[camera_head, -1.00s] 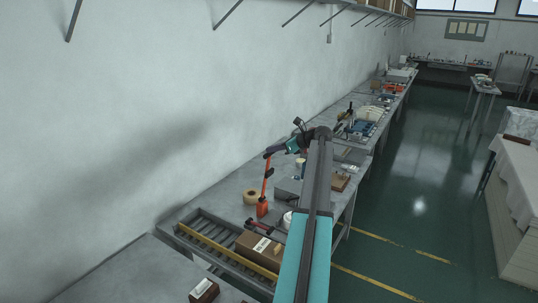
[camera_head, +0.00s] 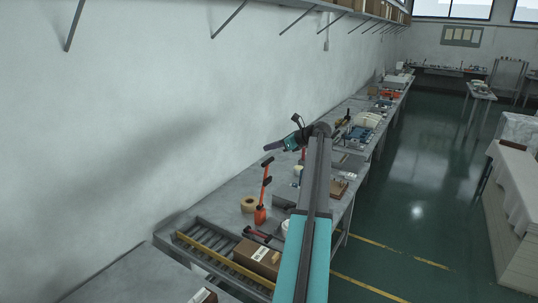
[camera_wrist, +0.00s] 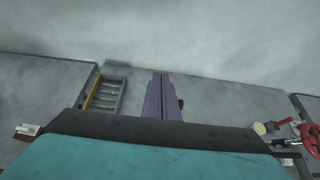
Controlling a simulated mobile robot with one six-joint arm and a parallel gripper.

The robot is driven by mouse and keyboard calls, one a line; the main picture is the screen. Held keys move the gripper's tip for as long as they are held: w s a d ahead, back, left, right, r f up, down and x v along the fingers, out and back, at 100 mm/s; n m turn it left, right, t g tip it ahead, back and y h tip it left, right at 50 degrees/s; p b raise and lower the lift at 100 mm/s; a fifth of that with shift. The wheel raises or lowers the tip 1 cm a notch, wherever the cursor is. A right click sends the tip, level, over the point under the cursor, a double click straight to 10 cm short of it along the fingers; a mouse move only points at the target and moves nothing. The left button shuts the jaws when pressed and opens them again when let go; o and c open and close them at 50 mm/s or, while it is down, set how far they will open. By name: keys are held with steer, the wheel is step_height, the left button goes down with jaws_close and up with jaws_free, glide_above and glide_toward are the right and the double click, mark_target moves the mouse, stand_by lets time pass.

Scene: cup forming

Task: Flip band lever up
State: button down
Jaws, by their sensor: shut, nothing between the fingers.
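A tall orange lever tool (camera_head: 262,193) with dark parts near its top stands upright on the grey bench in the head view. I take it for the band lever, but cannot be sure. My gripper (camera_head: 268,147) is above the bench, just above the top of the orange tool in the picture, with a small gap between them. In the wrist view my gripper's purple fingers (camera_wrist: 160,77) are together and hold nothing. The orange tool cannot be made out there.
A roller conveyor (camera_head: 205,252) with a yellow rail and a brown carton (camera_head: 256,257) lies at the near end. A tan tape roll (camera_head: 248,204) is beside the orange tool. The wall (camera_head: 130,120) rises behind the bench. A red handwheel (camera_wrist: 312,134) shows at the wrist view's right.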

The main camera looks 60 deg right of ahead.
steer(key=r, duration=0.2)
steer(key=s+r, duration=0.1)
steer(key=r, duration=0.1)
steer(key=shift+s+r, duration=0.1)
steer(key=shift+r, duration=0.1)
stand_by(0.5)
